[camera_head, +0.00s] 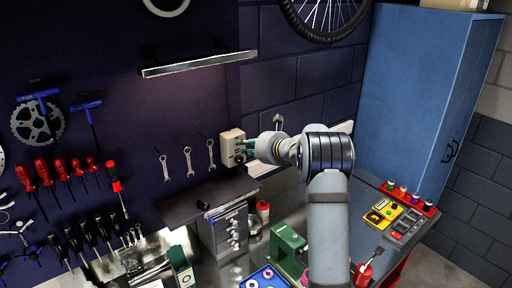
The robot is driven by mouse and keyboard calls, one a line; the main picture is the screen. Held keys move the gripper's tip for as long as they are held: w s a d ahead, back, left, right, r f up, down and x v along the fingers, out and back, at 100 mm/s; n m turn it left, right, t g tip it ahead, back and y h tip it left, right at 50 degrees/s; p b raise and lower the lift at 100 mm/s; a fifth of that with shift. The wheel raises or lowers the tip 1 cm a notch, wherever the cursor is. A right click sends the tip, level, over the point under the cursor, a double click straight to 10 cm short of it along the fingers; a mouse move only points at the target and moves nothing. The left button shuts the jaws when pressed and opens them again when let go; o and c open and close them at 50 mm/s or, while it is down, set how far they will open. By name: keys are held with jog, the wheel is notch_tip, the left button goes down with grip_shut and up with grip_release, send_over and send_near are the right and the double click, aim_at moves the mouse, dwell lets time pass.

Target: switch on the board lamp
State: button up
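The board lamp (198,64) is a long, slim bar fixed high on the dark tool board. The board just below it looks slightly lighter, but I cannot tell for sure if the lamp is lit. A cream switch box (229,143) is mounted at the board's right edge, below the lamp. My gripper (243,150) is right in front of this box, its greenish fingers pointing left at its face. They touch or nearly touch it. The fingers and my arm hide part of the box's front, and the finger gap is too small to read.
Wrenches (188,161) hang left of the box; screwdrivers (62,172) hang farther left. A small grey drawer cabinet (207,236) stands below. A green block (285,246) and a blue tray (246,284) are on the bench. A tall blue cabinet (408,95) stands at right.

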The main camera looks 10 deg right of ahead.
jog(key=v, duration=1)
jog(key=shift+w+f, duration=0.1)
jog(key=x, duration=1.2)
